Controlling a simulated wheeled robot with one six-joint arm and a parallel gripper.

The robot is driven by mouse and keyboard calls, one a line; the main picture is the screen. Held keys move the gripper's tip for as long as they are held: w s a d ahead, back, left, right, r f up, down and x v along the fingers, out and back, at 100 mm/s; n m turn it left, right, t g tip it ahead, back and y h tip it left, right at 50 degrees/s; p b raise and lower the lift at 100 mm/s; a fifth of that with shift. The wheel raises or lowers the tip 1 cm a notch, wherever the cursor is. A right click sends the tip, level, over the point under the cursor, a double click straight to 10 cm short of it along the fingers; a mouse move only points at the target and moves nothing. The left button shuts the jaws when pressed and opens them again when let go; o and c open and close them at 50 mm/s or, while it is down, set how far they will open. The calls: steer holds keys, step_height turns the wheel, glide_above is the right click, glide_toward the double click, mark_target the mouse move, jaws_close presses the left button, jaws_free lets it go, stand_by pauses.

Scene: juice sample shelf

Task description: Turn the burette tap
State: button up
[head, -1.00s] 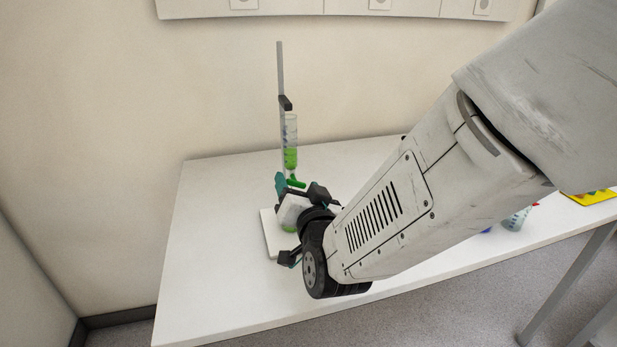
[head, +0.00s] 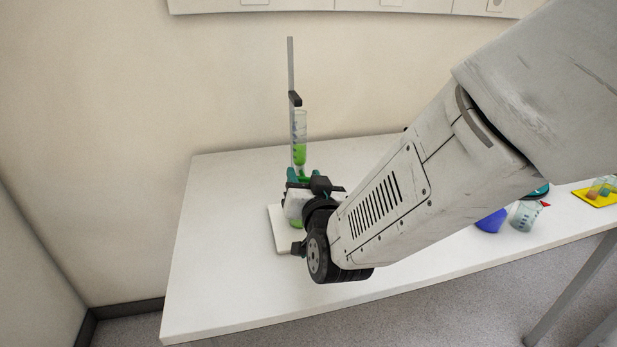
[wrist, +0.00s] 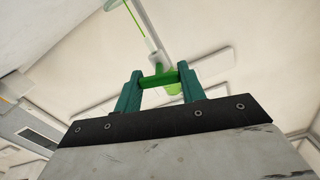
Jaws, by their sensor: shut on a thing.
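The burette (head: 300,140) is a clear tube with green liquid, upright on a stand with a thin grey rod (head: 291,70) and a white base (head: 278,230). Its green tap (head: 304,179) shows just above my gripper (head: 304,176) in the head view. In the wrist view the green tap (wrist: 160,79) lies crosswise between the two teal fingers of my gripper (wrist: 158,80), which are shut on its ends. Something with green liquid (head: 297,224) stands on the base below, mostly hidden by my gripper. The tap's far side is hidden.
On the right of the white table (head: 215,260) are a blue object (head: 491,221), a clear beaker (head: 526,215) and a yellow tray (head: 590,199) with small vessels. The table's left part is clear. A wall stands behind.

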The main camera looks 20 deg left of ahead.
steer(key=n, duration=0.3)
steer(key=o, duration=1)
steer(key=shift+s, duration=0.1)
steer(key=v, duration=0.7)
steer(key=shift+s+d, duration=0.25)
steer(key=shift+s, duration=0.05)
